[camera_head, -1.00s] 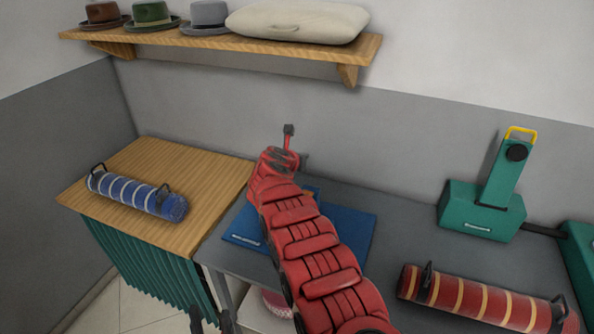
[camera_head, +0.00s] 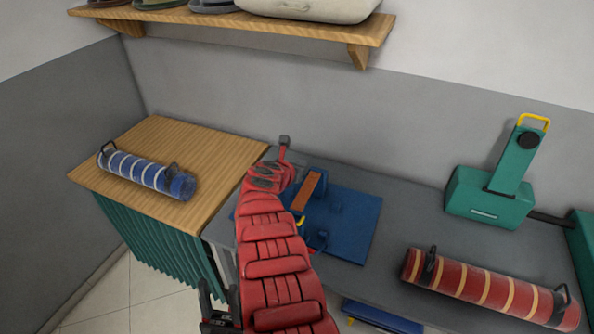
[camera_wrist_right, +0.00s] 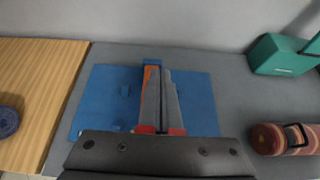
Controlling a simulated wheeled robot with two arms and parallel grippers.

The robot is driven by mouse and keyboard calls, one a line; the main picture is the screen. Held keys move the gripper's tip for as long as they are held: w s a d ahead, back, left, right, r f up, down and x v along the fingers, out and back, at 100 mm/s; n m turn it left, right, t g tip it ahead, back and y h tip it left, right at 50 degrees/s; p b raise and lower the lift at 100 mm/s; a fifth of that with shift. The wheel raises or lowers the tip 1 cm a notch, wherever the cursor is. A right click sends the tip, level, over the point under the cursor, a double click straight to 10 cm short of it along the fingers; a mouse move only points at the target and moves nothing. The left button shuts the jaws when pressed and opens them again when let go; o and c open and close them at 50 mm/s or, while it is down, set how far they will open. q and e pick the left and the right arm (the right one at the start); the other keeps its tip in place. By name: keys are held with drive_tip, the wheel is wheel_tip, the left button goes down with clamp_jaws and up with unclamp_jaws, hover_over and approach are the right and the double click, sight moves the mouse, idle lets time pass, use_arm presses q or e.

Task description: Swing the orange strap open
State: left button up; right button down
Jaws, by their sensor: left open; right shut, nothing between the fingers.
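The orange strap (camera_head: 307,191) shows in the head view just right of my red right arm, over the blue board (camera_head: 357,224). A blue block shows behind its upper end. In the right wrist view the strap (camera_wrist_right: 148,80) is a narrow strip along the left side of my right gripper (camera_wrist_right: 160,72). That gripper's fingers are shut together with nothing between them; whether they touch the strap I cannot tell. In the head view my arm hides these fingers and part of the board. My left gripper (camera_head: 218,303) is open at the bottom edge, away from the strap.
The board lies on a grey counter (camera_head: 400,215). A wooden top (camera_head: 215,150) at left carries a blue striped roll (camera_head: 145,172). A red striped roll (camera_head: 490,290) and a green device (camera_head: 490,195) stand at right. A wooden shelf (camera_head: 250,30) hangs above.

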drive_tip(key=shift+s+a+f, duration=0.1)
drive_tip(key=shift+s+a, duration=0.1)
drive_tip(key=shift+s, duration=0.4)
drive_tip(key=shift+s+a, duration=0.15)
drive_tip(key=shift+s, duration=0.45)
